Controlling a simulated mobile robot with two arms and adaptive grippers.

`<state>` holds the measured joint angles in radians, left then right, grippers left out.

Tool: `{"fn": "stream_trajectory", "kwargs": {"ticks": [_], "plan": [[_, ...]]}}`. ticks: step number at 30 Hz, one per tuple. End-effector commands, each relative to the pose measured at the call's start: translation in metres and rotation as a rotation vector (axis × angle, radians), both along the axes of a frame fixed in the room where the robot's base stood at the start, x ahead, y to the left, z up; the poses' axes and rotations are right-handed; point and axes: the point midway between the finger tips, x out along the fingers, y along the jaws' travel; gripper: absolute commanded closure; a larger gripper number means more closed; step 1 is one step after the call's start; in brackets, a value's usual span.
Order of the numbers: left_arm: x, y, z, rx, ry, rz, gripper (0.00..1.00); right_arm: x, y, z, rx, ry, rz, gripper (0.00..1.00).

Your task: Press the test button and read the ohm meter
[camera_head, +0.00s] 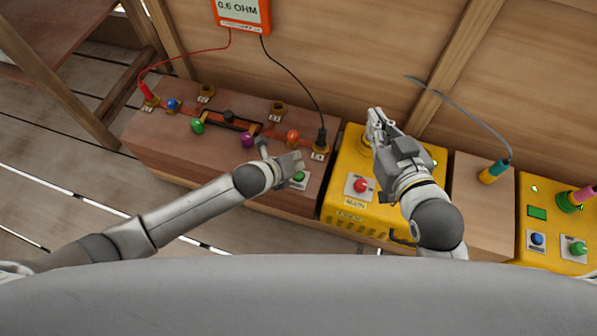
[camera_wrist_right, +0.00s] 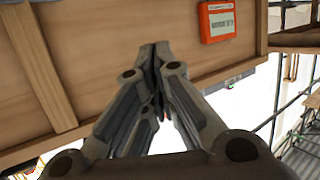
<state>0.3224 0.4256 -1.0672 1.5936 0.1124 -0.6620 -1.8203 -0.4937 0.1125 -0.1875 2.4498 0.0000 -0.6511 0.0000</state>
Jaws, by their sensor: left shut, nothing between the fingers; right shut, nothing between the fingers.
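The orange ohm meter (camera_head: 241,12) hangs on the wooden wall at the top edge of the head view, partly cut off. Its display reads "0.6 OHM". A green button (camera_head: 299,176) on a pale plate sits on the front right of the wooden bench; I take it to be the test button. My left gripper (camera_head: 299,160) is shut and empty, right beside and partly over that plate; contact with the button cannot be told. My right gripper (camera_head: 375,114) is shut and empty above the yellow box. Its fingers also show in the right wrist view (camera_wrist_right: 155,48).
The wooden bench (camera_head: 165,145) carries clamps, coloured knobs and the meter's red and black leads. The yellow box (camera_head: 345,205) has a red button (camera_head: 361,185). Another yellow box (camera_head: 535,250) stands at right. An orange device (camera_wrist_right: 217,20) is on the wall in the wrist view.

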Motion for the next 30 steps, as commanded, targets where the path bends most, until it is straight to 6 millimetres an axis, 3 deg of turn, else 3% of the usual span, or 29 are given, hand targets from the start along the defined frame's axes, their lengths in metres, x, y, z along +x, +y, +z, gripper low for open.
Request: {"fn": "stream_trajectory", "kwargs": {"ticks": [30], "plan": [[0.000, 0.000, 0.019, 0.001, 0.000, -0.001, 1.00, -0.062, -0.027, -0.074, -0.114, 0.488, -0.034, 1.00]]}}
